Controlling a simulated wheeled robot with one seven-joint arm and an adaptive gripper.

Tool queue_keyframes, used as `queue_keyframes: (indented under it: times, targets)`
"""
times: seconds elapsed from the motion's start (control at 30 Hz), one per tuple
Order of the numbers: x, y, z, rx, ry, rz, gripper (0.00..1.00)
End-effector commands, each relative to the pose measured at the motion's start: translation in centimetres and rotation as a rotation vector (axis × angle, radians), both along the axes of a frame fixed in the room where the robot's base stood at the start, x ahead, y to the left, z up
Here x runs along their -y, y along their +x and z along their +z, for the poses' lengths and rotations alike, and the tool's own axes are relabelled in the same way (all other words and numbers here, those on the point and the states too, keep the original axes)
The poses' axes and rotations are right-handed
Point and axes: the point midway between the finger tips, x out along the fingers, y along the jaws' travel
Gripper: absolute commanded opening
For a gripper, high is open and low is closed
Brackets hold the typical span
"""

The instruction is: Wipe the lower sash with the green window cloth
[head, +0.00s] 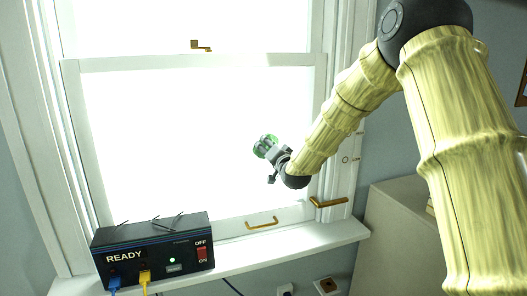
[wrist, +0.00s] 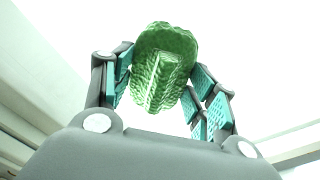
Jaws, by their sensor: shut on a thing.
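The green window cloth (wrist: 165,65) is a bunched, textured green pad between the two fingers of my gripper (wrist: 163,90) in the wrist view. My gripper (head: 268,152) is shut on it. In the head view the cloth (head: 264,146) shows as a small green patch at the gripper's end, in front of the right-hand part of the lower sash (head: 170,130). The sash has a white frame and a bright, washed-out pane. I cannot tell whether the cloth touches the glass.
A black box labelled READY (head: 150,250) with cables stands on the left of the windowsill (head: 290,244). A brass handle (head: 262,223) is on the sash's bottom rail, a brass lever (head: 328,202) to its right, and a latch (head: 200,46) on top. A pale cabinet (head: 395,235) stands at right.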

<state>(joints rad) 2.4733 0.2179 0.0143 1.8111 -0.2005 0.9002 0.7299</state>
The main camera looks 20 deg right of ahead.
Motion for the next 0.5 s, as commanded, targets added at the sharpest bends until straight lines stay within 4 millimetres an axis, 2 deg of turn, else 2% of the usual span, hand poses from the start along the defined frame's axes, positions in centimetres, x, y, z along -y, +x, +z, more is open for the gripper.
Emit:
queue_keyframes:
  times: [0.27, 0.5]
  targets:
    - [0.8, 0.0, 0.0, 0.001, 0.000, 0.001, 0.39]
    - [2.3, 0.2, 0.0, 0.001, 0.000, -0.001, 0.39]
